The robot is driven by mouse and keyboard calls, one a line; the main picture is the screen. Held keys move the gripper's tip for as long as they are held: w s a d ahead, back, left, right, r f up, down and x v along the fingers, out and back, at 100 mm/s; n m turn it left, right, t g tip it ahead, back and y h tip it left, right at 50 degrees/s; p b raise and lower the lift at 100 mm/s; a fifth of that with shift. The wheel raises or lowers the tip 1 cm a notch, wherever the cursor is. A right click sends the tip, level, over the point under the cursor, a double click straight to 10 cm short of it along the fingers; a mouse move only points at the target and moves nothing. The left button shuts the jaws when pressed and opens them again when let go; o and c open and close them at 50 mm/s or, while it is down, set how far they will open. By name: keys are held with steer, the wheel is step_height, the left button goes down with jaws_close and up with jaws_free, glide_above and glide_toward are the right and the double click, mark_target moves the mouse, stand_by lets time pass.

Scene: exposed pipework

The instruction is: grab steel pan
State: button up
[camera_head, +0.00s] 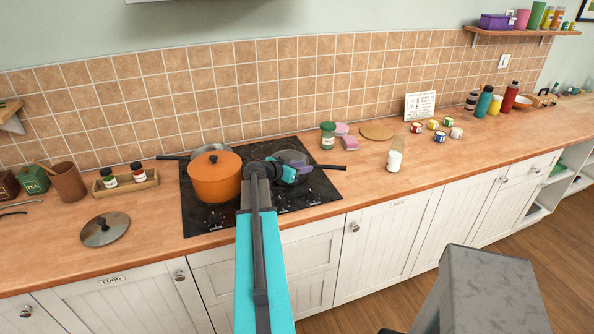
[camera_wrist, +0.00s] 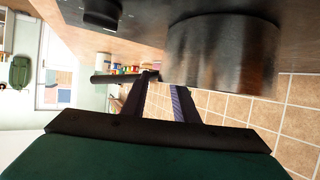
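The steel pan (camera_head: 304,177) sits on the right part of the black hob, largely covered by my arm and gripper in the head view. Its black handle (camera_head: 331,167) points right. In the wrist view the pan's grey metal side (camera_wrist: 225,52) is large and close, and the dark handle (camera_wrist: 112,78) runs left. My gripper (camera_head: 293,161) is over the pan. In the wrist view its two fingers (camera_wrist: 165,82) stand apart with tiles visible between them, near where the handle meets the pan. I see nothing held. Contact cannot be told.
An orange pot (camera_head: 215,178) stands left of my gripper on the hob (camera_head: 205,216). Another metal pan (camera_head: 211,149) is partly hidden behind it. A green-lidded jar (camera_head: 328,136), pink items and a glass jar (camera_head: 394,160) stand to the right. A lid (camera_head: 105,229) lies left.

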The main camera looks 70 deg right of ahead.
jaws_close()
stand_by(1.4)
